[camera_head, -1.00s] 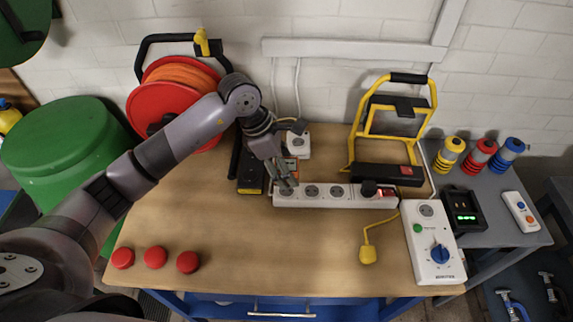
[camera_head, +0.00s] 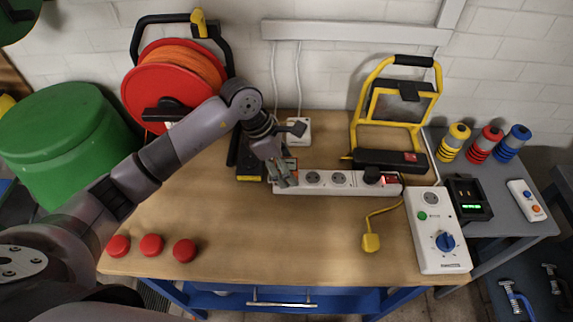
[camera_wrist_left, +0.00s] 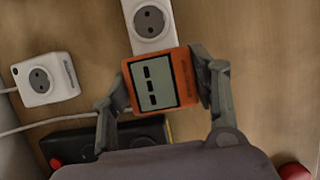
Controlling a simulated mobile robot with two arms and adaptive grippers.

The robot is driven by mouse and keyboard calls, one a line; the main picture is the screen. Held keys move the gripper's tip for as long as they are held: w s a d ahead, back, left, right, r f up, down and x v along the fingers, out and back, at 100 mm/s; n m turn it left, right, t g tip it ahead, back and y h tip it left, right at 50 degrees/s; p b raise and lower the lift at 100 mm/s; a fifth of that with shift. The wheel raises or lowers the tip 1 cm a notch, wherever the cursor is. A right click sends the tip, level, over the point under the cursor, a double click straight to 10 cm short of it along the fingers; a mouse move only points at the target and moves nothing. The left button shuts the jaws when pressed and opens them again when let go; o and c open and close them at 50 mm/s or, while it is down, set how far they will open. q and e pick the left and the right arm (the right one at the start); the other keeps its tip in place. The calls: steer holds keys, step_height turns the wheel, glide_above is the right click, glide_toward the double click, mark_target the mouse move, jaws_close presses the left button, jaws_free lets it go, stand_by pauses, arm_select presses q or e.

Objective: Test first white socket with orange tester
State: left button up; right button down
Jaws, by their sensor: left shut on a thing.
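My left gripper (camera_head: 284,180) is at the left end of the white socket strip (camera_head: 325,189). In the left wrist view my left gripper (camera_wrist_left: 160,88) is shut on the orange tester (camera_wrist_left: 188,68), its fingers at the tester's two sides. The tester's grey display shows dark bars. The strip (camera_wrist_left: 151,44) shows beyond the tester, with one round socket (camera_wrist_left: 149,21) uncovered. The tester overlaps the strip's near end; I cannot tell whether it is plugged in. In the head view the gripper hides the strip's leftmost socket. My right gripper is out of view.
A single white socket box (camera_head: 298,131) stands behind the strip. A black plug (camera_head: 372,174) sits in the strip's right part. A yellow work lamp (camera_head: 388,160), a yellow plug (camera_head: 371,242) and a white control box (camera_head: 437,232) are to the right. The bench's front middle is clear.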

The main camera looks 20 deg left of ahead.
arm_select(q)
steer(key=shift+b, duration=0.8)
stand_by(1.8)
steer(key=shift+f+b, duration=0.6)
steer(key=o, duration=1.2)
steer(key=shift+c, duration=0.2)
steer(key=shift+r, duration=0.15)
steer(key=v, duration=1.1)
steer(key=shift+a+r, duration=0.25)
steer(key=shift+r, duration=0.1)
steer(key=shift+s, duration=0.1)
